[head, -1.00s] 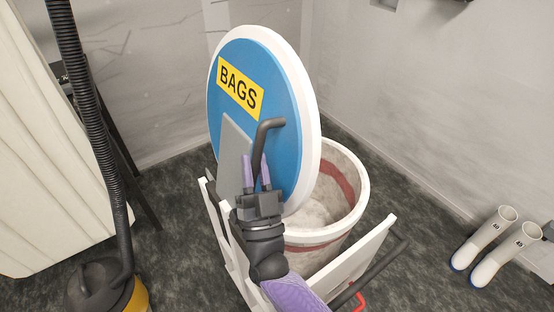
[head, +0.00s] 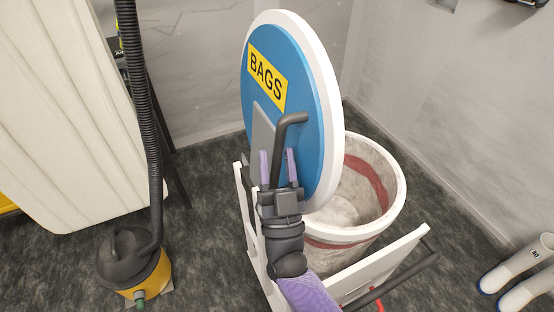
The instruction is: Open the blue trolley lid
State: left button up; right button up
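The blue trolley lid (head: 306,120), a blue disc with a white rim and a yellow "BAGS" label (head: 267,78), stands raised and nearly upright at the trolley's left side. The round opening of the white bin (head: 396,205) with its red band is uncovered. A dark bent handle (head: 292,118) sticks out from the lid's grey plate (head: 262,135). My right gripper (head: 278,167) is at the handle's lower part, its two purple fingers spread on either side with gaps to it. My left gripper is out of view.
The trolley's white frame (head: 390,263) has a dark push bar (head: 408,272) at the lower right. A black and yellow vacuum (head: 130,255) with a ribbed hose stands left, by a cream curtain (head: 75,130). White boots (head: 515,270) stand right. Dark floor lies clear between.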

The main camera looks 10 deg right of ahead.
jog(key=shift+o, duration=0.3)
jog(key=shift+s+f, duration=0.1)
jog(key=b+v, duration=0.2)
jog(key=v, duration=0.7)
jog(key=shift+s+f, duration=0.25)
